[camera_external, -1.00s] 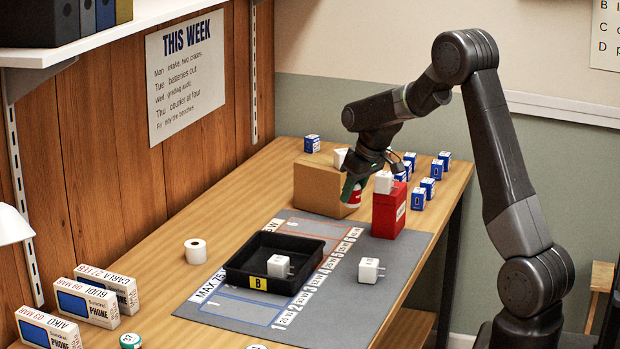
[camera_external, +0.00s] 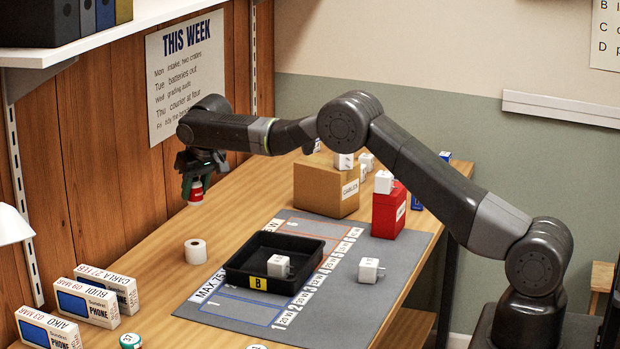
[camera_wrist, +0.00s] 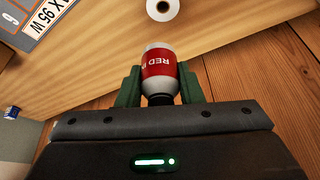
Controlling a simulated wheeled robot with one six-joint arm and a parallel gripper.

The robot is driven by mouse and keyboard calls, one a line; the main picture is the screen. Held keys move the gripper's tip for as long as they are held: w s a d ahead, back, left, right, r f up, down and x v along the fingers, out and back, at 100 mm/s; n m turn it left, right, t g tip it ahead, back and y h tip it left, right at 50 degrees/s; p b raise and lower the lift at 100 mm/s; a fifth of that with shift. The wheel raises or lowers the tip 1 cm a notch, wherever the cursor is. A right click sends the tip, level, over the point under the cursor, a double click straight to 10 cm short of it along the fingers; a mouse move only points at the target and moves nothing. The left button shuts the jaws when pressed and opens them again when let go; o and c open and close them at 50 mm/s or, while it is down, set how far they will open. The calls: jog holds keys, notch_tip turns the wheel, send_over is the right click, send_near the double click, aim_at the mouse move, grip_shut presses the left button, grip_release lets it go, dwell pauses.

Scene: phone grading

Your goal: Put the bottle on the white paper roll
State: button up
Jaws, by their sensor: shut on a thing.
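My gripper (camera_external: 196,179) is shut on a small bottle (camera_external: 196,193) with a red label and white ends. In the wrist view the bottle (camera_wrist: 159,68) sits between the green fingers, its dark cap end toward the gripper. The white paper roll (camera_external: 195,251) stands upright on the table, its hole facing up. The bottle is held in the air above and beyond the roll, clear of it. In the wrist view the roll (camera_wrist: 162,8) shows at the top edge, apart from the bottle.
A black tray (camera_external: 237,279) with a white charger (camera_external: 279,266) lies on the grey mat (camera_external: 391,265), right of the roll. Phone boxes (camera_external: 84,303) stand at the front left. A cardboard box (camera_external: 314,189) and a red box (camera_external: 387,217) stand behind. The wooden wall (camera_external: 120,160) is close to my gripper.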

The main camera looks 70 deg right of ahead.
jog(key=shift+w+a+f, duration=0.15)
jog(key=shift+w+a, duration=0.05)
jog(key=shift+a, duration=0.1)
notch_tip(320, 180, down, 10)
jog(key=shift+a+r+p, duration=0.1)
jog(key=shift+r+p, duration=0.1)
jog(key=shift+p, duration=0.7)
jog(key=shift+f, duration=0.25)
jog(key=o, duration=1)
jog(key=shift+c, duration=0.2)
jog(key=shift+r, duration=0.1)
jog(key=b+v, duration=0.2)
jog(key=v, duration=1)
jog(key=shift+r, duration=0.15)
